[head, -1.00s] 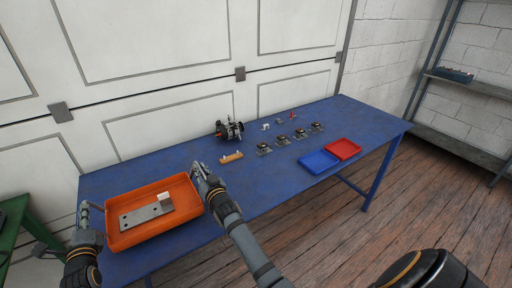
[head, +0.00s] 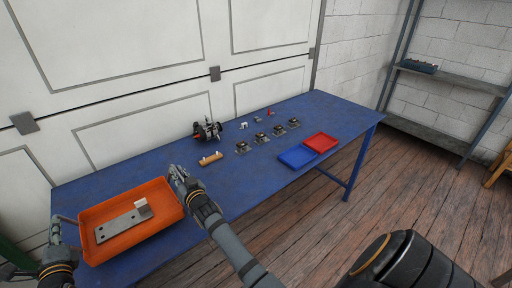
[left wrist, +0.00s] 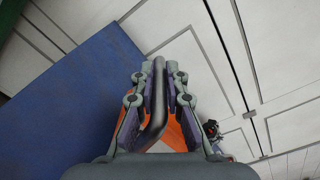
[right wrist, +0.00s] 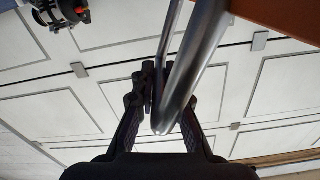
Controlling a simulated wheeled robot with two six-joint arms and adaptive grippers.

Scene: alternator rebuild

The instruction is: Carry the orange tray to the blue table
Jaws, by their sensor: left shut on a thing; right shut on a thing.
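The orange tray (head: 128,250) is at the lower left of the head view, over the left end of the blue table (head: 240,185). I cannot tell whether it touches the table top. It holds a grey metal plate with holes (head: 118,225) and a small white block (head: 141,205). My left gripper (head: 57,232) is shut on the tray's left handle, a metal bar seen between the fingers in the left wrist view (left wrist: 157,105). My right gripper (head: 178,177) is at the tray's right side, shut on the other handle (right wrist: 180,100).
An alternator (head: 207,131), a tan block (head: 211,159) and several small metal parts stand along the table's middle. A blue bin (head: 297,157) and a red bin (head: 321,142) are near its right front edge. Bare table top lies right of the tray.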

